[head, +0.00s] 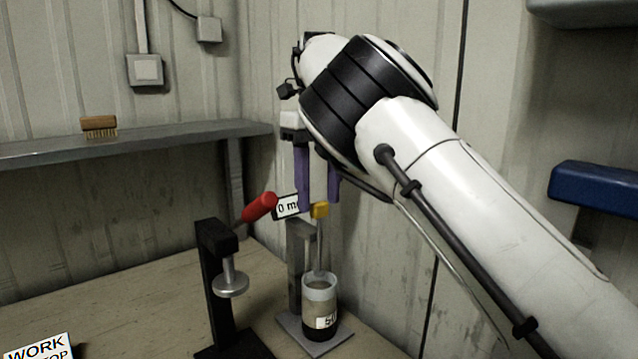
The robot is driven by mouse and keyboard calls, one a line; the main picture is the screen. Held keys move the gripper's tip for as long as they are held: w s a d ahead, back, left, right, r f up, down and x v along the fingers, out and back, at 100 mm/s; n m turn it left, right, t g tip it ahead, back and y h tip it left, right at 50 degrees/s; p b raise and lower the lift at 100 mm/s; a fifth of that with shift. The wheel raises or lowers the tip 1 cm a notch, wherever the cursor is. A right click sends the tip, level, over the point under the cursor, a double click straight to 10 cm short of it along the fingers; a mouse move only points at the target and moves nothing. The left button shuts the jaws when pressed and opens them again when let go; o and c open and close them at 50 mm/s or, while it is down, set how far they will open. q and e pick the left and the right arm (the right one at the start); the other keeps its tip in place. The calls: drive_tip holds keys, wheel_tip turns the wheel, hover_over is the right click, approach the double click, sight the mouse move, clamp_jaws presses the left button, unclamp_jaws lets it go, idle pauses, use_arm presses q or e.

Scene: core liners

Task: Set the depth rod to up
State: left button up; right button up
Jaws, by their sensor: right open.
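The depth rod (319,246) is a thin grey upright rod with a yellow grip (320,210) on top. Its lower end goes down into a clear-rimmed cylinder (320,287) with a dark bottom and a partly readable label. My right gripper (318,200) points down from above with two purple fingers, open. The yellow grip shows between and just below the fingertips; I cannot tell whether they touch it. A grey post (299,250) stands behind the rod, and a label reading "0 m" (287,207) is partly hidden by a finger. My left gripper is out of view.
A shelf (180,139) with a brush (98,125) runs along the back wall. The bench (120,290) is clear at left, beyond a "WORK" sign (38,348).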

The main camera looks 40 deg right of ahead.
drive_tip(key=shift+r+p, duration=0.3)
drive_tip(key=shift+r, duration=0.1)
wheel_tip(320, 180, up, 2)
drive_tip(key=shift+r+p, duration=0.2)
drive_tip(key=shift+p, duration=1.05)
wheel_tip(320, 180, up, 4)
drive_tip(key=shift+r, duration=1.55)
drive_tip(key=shift+f, duration=0.1)
